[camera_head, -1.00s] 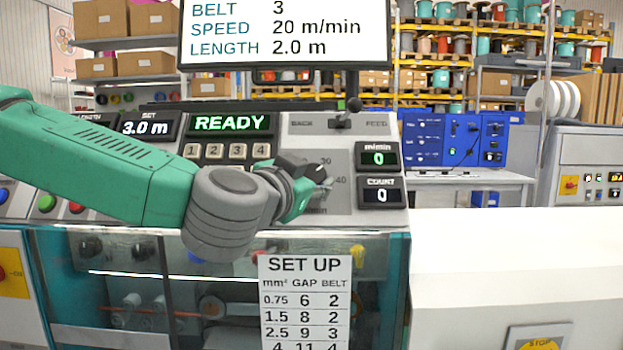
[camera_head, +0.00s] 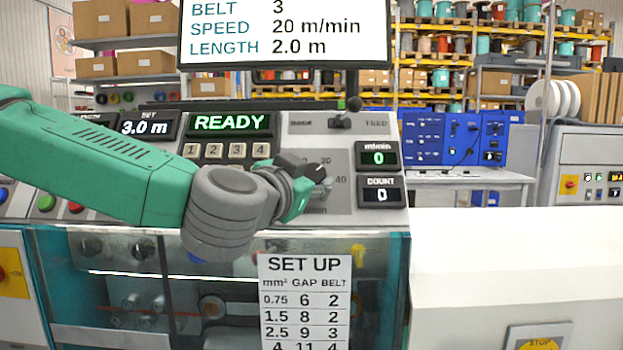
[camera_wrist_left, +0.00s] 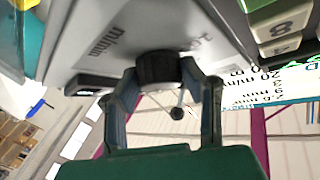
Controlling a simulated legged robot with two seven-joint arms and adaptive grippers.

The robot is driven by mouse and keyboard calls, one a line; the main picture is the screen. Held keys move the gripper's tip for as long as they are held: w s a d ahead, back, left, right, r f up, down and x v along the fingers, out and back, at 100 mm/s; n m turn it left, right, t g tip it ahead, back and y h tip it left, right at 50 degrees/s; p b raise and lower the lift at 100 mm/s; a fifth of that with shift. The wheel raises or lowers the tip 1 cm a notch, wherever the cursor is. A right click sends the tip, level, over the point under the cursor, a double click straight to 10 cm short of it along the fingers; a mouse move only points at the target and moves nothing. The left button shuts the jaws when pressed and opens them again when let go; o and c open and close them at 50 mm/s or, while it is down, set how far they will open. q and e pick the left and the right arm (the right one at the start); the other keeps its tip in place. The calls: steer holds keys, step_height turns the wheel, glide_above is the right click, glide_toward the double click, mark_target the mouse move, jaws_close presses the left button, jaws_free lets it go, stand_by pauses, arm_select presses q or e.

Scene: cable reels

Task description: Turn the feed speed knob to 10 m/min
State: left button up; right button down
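The feed speed knob (camera_wrist_left: 158,68) is a dark round knob on the sloped grey panel, with dial marks around it. My left gripper (camera_wrist_left: 160,75) has one finger on each side of the knob, and the fingertips appear to touch it. In the head view my left gripper (camera_head: 302,184) covers most of the knob and part of its scale; marks 30 and 40 show beside it. The exact pointer setting is hard to read. The m/min display (camera_head: 378,158) reads 0. The monitor (camera_head: 285,30) shows BELT 3, SPEED 20 m/min, LENGTH 2.0 m. My right gripper is not in view.
The READY display (camera_head: 232,123) and number keys (camera_head: 228,150) lie left of the knob. A BACK/FEED lever (camera_head: 345,115) stands above it, and the COUNT display (camera_head: 382,195) is to the right. A SET UP chart (camera_head: 305,300) hangs below on the clear cover.

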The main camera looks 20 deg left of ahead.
arm_select(q)
steer(key=o, duration=1.1)
steer(key=shift+o, duration=0.2)
steer(key=shift+s+r, duration=0.1)
steer(key=s+a, duration=0.1)
steer(key=s, duration=0.6)
steer(key=shift+s, duration=0.15)
